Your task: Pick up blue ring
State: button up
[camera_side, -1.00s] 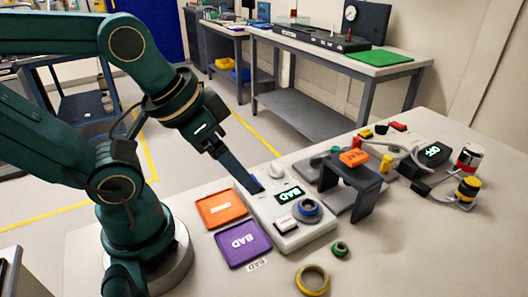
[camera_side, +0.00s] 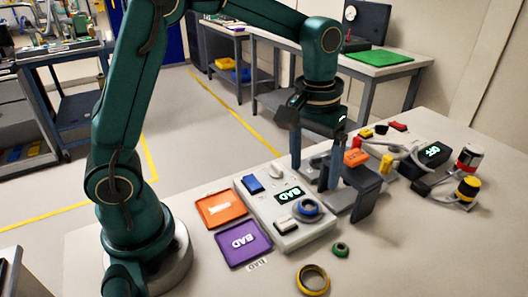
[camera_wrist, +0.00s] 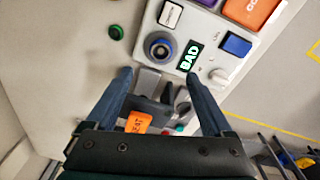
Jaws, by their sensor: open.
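The blue ring (camera_side: 307,207) sits on the right part of a light grey panel, around or on a dark round piece. It also shows in the wrist view (camera_wrist: 160,47), ahead of the fingertips. My gripper (camera_side: 314,184) points down behind and slightly right of the panel, next to a dark stand. In the wrist view my gripper (camera_wrist: 158,75) has its two blue-grey fingers spread wide with nothing held between them. The ring is apart from both fingers.
The panel (camera_side: 262,218) carries a lit BAD display (camera_side: 289,195) and a blue block (camera_side: 252,184). The dark stand (camera_side: 365,182) bears an orange block (camera_side: 355,157). A green ring (camera_side: 340,249) and a yellow ring (camera_side: 313,279) lie on the open table in front.

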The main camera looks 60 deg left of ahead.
aim_at(309, 204)
notch_tip(309, 204, down, 2)
jog(key=shift+d+f+g, duration=0.15)
jog(key=shift+g, duration=0.25)
jog(key=shift+s+f, duration=0.1)
jog(key=shift+f, duration=2.5)
grip_shut()
